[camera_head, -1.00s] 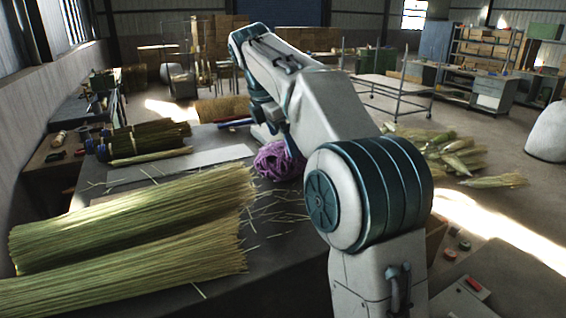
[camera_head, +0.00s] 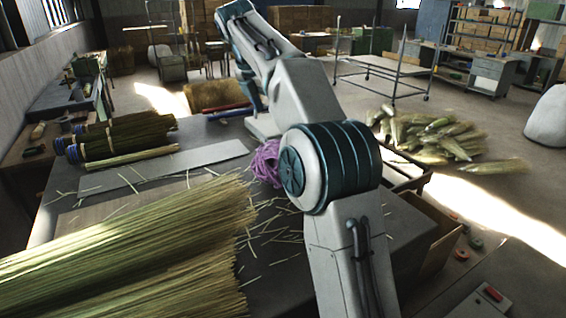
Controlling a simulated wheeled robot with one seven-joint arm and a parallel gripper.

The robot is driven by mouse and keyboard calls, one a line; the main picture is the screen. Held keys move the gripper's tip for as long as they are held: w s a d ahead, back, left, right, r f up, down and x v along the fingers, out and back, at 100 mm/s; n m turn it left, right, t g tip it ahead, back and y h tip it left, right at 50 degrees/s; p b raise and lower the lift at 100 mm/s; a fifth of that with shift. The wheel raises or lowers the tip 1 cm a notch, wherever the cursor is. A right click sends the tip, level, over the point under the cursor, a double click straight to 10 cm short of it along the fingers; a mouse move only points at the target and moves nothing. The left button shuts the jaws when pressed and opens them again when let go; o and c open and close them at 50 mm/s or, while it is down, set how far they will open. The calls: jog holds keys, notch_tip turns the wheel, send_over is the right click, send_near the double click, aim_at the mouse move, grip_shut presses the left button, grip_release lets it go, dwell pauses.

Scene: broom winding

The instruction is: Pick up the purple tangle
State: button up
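The purple tangle (camera_head: 265,162) is a loose ball of purple strands on the dark worktable (camera_head: 275,262). My arm's large teal-banded joint covers its right side. My arm reaches out over the table and bends down at its far end, where a pale part shows just behind the tangle in the picture. My gripper's fingers cannot be made out there, so I cannot tell whether they are open or touch the tangle.
Large bundles of straw (camera_head: 130,240) fill the table's left front. Tied dark bundles (camera_head: 125,140) lie at the back left, near a flat grey sheet (camera_head: 165,165). Loose stalks are scattered around the tangle. A corn-like heap (camera_head: 435,135) lies on the floor at right.

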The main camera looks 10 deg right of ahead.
jog(key=x, duration=0.6)
jog(key=shift+s+d+f, duration=0.1)
jog(key=shift+d, duration=0.05)
jog(key=x, duration=0.5)
jog(key=shift+f, duration=0.15)
jog(key=shift+f, duration=0.25)
jog(key=c, duration=1.4)
jog(key=shift+r, duration=0.15)
